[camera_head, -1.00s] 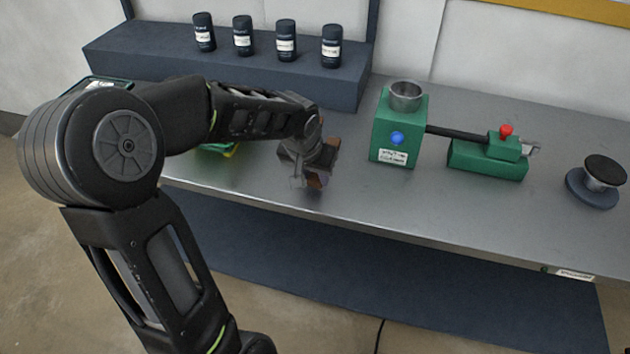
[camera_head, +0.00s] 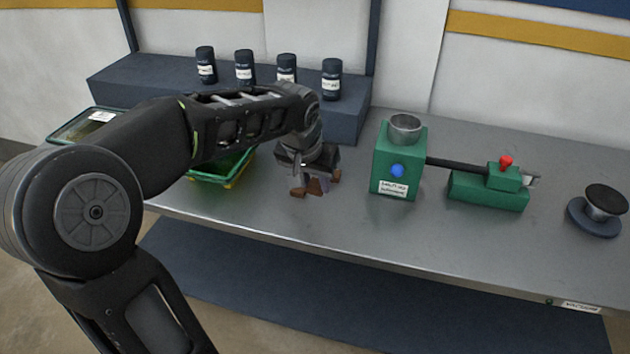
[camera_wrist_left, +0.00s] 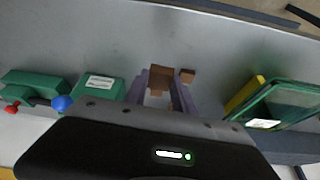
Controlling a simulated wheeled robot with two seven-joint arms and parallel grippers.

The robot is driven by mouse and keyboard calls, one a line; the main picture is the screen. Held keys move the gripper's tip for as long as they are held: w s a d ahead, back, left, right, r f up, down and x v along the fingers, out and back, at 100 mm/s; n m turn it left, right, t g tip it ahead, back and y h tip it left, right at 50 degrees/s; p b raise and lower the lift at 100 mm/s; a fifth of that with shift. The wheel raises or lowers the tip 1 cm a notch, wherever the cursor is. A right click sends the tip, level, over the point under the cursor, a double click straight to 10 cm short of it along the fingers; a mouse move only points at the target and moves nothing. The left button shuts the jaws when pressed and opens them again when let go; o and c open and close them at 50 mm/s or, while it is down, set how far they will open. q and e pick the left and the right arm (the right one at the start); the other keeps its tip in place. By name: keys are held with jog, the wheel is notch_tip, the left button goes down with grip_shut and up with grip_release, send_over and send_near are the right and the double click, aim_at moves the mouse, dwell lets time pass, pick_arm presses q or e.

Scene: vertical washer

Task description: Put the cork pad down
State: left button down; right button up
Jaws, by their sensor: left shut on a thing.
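My left gripper (camera_head: 315,184) reaches down over the bench, left of the green block with the metal cup. It is shut on a brown cork pad (camera_head: 314,187), part of which shows below the fingers. In the left wrist view the brown pad (camera_wrist_left: 160,76) sits between the two purple-grey fingers, with another small brown piece (camera_wrist_left: 187,75) at the right finger. The pad is low over the bench; I cannot tell whether it touches the metal top. My right gripper is in neither view.
The green block (camera_head: 383,163) stands close right of the gripper, joined by a black rod to a green clamp (camera_head: 487,194). A green and yellow tray (camera_head: 228,178) lies left. Several dark bottles stand on the rear shelf (camera_head: 350,112). Bare bench (camera_head: 345,217) lies in front.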

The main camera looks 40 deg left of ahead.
pick_arm(q)
jog(key=w+d+f+m, duration=0.1)
jog(key=d+f, duration=0.1)
jog(key=d, duration=0.3)
jog(key=w+d+f+m, duration=0.1)
jog(key=w+d+f, duration=0.1)
jog(key=d, duration=0.4)
jog(key=w+d+f+h, duration=0.1)
jog(key=w+d+f, duration=0.1)
jog(key=d, duration=0.4)
jog(key=shift+m, duration=0.4)
